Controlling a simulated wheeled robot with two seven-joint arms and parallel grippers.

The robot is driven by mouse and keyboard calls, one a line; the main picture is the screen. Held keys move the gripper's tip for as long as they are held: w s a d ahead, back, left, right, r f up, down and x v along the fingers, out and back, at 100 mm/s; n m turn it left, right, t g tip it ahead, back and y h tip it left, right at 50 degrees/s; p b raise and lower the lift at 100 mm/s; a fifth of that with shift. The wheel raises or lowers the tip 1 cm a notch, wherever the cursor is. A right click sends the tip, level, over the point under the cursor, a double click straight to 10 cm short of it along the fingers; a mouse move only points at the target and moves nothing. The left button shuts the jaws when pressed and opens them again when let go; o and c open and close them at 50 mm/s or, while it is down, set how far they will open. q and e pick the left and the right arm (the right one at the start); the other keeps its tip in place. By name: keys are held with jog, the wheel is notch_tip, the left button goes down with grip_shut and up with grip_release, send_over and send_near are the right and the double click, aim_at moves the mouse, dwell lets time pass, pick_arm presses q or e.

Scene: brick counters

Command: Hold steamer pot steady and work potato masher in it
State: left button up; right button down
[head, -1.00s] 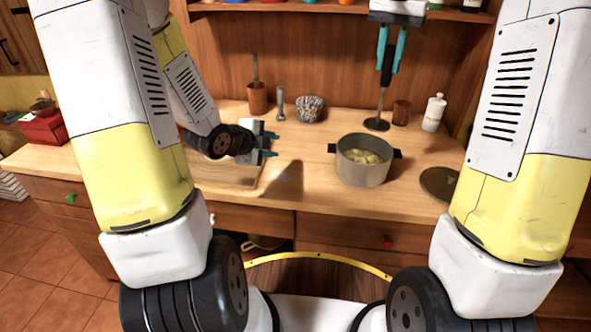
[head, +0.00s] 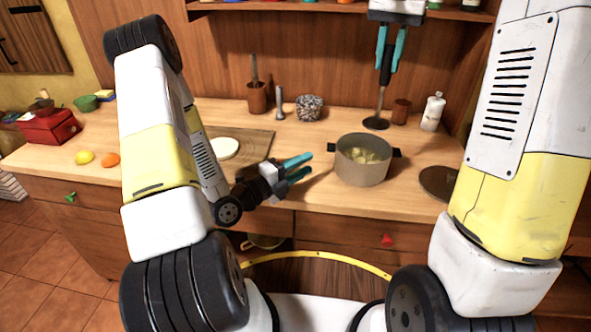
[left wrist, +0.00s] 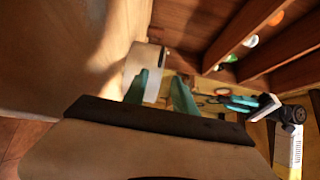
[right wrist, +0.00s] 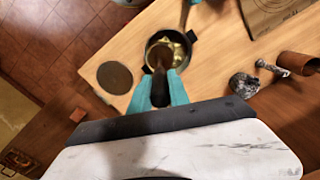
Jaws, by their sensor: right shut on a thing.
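The grey steamer pot (head: 362,170) stands on the wooden counter with yellowish chunks inside and dark side handles. In the right wrist view the pot (right wrist: 150,60) is partly hidden behind the masher. The potato masher (head: 378,112) hangs upright, its dark round head above the counter behind the pot, outside it. My right gripper (head: 388,68) is shut on the masher's dark handle. My left gripper (head: 309,164) is open and empty, just left of the pot's left handle, its fingers pointing toward it. In the left wrist view the pot (left wrist: 136,62) shows beyond the fingers.
A dark lid (head: 437,182) lies right of the pot. A wooden board (head: 250,143) with a pale round item lies left. A brown cup (head: 401,111), a white bottle (head: 433,112) and a speckled bowl (head: 310,108) stand at the back. A shelf (head: 350,9) runs above.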

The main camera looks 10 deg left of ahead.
pick_arm(q)
jog(key=x, duration=0.9)
jog(key=shift+c, duration=0.2)
jog(key=shift+a, duration=0.1)
grip_shut()
jog(key=shift+f, duration=0.1)
dwell(0.9)
